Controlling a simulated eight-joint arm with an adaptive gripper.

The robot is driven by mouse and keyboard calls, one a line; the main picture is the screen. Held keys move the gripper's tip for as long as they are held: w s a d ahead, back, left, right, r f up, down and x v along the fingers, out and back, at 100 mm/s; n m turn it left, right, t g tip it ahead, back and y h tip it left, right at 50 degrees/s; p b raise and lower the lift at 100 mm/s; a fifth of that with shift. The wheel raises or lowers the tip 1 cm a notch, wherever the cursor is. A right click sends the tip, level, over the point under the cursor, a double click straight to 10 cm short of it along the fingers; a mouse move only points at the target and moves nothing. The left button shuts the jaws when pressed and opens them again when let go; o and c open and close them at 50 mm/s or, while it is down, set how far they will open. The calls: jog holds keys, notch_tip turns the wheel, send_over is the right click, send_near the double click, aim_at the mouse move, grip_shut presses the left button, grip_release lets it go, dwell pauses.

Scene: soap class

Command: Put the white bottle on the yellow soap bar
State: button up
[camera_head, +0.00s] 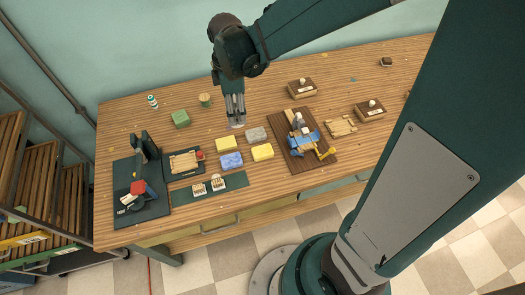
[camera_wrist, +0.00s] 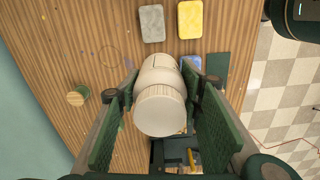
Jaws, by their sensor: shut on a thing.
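My gripper (camera_head: 236,117) is shut on the white bottle, above the table behind the soap bars. In the wrist view, the white bottle (camera_wrist: 160,95) sits between my two finger pads, its ribbed cap toward the camera. In the head view only a small pale bit of it shows below the fingertips. Two yellow soap bars lie on the table: one left (camera_head: 227,144) and one right (camera_head: 263,152). The right yellow bar also shows at the top of the wrist view (camera_wrist: 190,19). The left one seems hidden behind the bottle there.
A grey bar (camera_head: 256,134) and a blue bar (camera_head: 231,160) lie among the yellow ones. A green block (camera_head: 181,119), a round wooden piece (camera_head: 204,99) and a small white-teal bottle (camera_head: 152,102) stand left. A dark brown board (camera_head: 304,160) with tools lies right.

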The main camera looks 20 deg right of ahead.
send_over(263, 151)
jog(key=shift+f, duration=0.5)
jog(key=shift+f, duration=0.1)
jog(key=shift+f+b, duration=0.8)
jog(key=shift+f, duration=2)
jog(key=shift+f, duration=0.1)
jog(key=shift+f+b, duration=0.4)
jog(key=shift+f, duration=1.6)
jog(key=shift+f, duration=0.15)
jog(key=o, duration=1)
